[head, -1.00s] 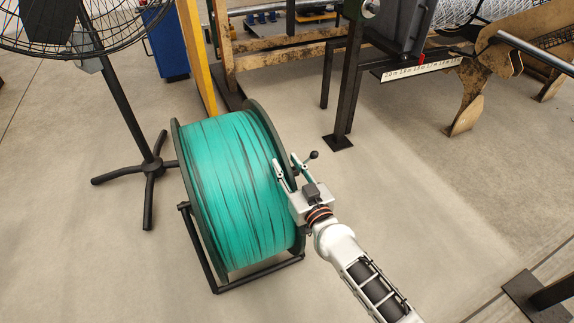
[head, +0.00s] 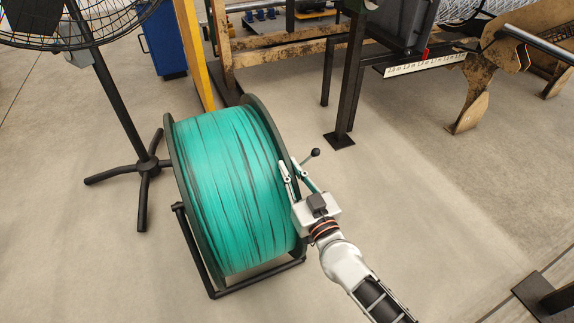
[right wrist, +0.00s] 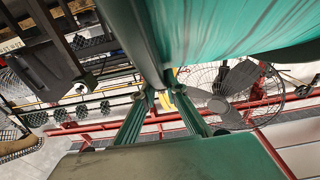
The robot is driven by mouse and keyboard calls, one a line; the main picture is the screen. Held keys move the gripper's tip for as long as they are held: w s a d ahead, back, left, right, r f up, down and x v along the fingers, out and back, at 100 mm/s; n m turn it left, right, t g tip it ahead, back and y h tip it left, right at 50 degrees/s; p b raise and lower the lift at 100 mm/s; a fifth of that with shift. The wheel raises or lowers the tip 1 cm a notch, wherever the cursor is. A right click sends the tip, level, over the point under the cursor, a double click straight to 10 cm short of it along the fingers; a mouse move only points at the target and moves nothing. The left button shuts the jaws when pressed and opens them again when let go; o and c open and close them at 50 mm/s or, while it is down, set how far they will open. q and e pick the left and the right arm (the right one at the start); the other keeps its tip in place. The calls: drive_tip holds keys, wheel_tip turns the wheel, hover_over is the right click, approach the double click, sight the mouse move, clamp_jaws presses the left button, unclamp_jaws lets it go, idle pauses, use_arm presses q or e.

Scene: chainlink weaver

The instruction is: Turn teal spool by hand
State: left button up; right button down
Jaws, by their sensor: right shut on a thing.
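The teal spool (head: 225,190) is a big drum wound with teal strip between dark flanges. It lies on its side in a low black tube stand (head: 258,277) on the floor. My right gripper (head: 289,165) is at the upper right rim of the spool's near flange. Its two fingers lie on either side of that rim, shut on it. The right wrist view also shows the gripper (right wrist: 165,97), with the dark flange edge running between the fingertips and the teal winding (right wrist: 235,25) above. A black ball knob (head: 315,153) sticks out just beyond the fingers. My left gripper is not in view.
A pedestal fan (head: 147,160) stands close left of the spool. A yellow post (head: 192,55) and a rusty frame rise behind it. A black machine leg (head: 343,100) stands to the right at the back.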

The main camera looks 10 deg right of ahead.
sight(297, 188)
drive_tip(key=f, duration=0.1)
drive_tip(key=s+f, duration=0.1)
drive_tip(key=f+b, duration=0.1)
drive_tip(key=shift+s+d+f, duration=0.1)
drive_tip(key=shift+s+d, duration=0.2)
drive_tip(key=shift+d, duration=0.1)
drive_tip(key=shift+s+d+f+t, duration=0.2)
drive_tip(key=shift+s+t, duration=0.25)
drive_tip(key=shift+t, duration=0.15)
drive_tip(key=shift+s+d+f, duration=0.15)
drive_tip(key=shift+s+f, duration=0.1)
drive_tip(key=s+f+t, duration=0.1)
drive_tip(key=s+d+f+t+b, duration=0.1)
drive_tip(key=f, duration=0.1)
drive_tip(key=s+f+y, duration=0.1)
drive_tip(key=f, duration=0.1)
drive_tip(key=shift+s+d+t, duration=0.2)
drive_tip(key=shift+t, duration=0.2)
drive_tip(key=shift+s+f+t, duration=0.3)
drive_tip(key=shift+s+f, duration=0.05)
drive_tip(key=shift+f, duration=0.15)
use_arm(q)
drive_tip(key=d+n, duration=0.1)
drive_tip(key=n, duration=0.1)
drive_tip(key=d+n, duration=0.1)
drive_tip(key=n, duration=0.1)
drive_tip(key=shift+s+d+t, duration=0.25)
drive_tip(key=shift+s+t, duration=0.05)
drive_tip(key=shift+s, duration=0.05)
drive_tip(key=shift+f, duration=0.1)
